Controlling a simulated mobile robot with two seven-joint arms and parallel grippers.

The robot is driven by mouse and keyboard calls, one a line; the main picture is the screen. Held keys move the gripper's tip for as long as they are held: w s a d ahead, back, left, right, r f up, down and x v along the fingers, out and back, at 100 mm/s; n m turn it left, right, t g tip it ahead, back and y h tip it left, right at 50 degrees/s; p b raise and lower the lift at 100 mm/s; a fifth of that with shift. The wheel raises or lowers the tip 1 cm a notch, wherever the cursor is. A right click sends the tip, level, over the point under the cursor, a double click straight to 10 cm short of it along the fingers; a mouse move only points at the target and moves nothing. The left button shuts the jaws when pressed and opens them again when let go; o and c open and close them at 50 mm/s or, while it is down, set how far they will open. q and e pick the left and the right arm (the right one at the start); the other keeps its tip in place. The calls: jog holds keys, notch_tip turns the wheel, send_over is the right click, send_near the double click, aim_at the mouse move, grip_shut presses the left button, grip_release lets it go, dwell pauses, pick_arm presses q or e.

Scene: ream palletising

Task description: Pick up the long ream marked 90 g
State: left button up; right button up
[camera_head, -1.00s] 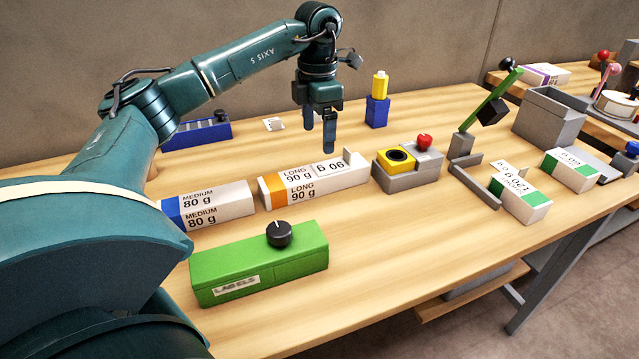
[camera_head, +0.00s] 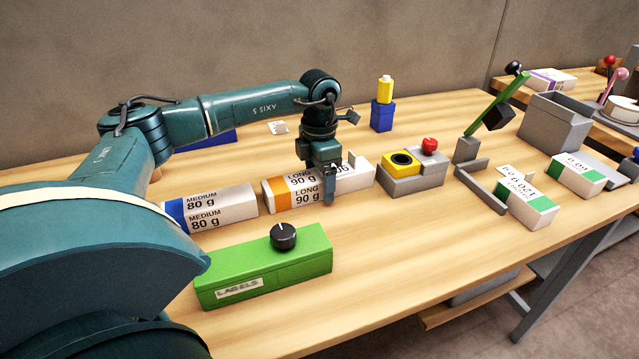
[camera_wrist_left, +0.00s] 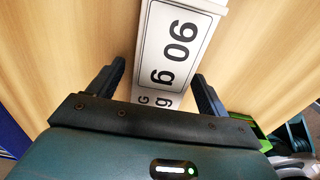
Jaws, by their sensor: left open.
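The long ream marked 90 g (camera_head: 284,190) lies flat on the table, a white box with an orange band at its left end. My left gripper (camera_head: 326,190) is above and around its middle, pointing down, and hides part of the label. In the left wrist view the white ream (camera_wrist_left: 170,58) with its "90 g" print runs between the two open fingers (camera_wrist_left: 160,92), with a gap on each side. I cannot tell how far down the sides the fingers reach. My right gripper is in neither view.
A medium 80 g ream (camera_head: 222,206) lies just left of the long one. A green labels box (camera_head: 265,268) with a black knob is in front. A blue block (camera_head: 381,116) stands behind.

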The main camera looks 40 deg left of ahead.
pick_arm(q)
jog(key=c, duration=1.4)
jog(key=shift+c, duration=0.2)
jog(key=shift+w+r, duration=0.1)
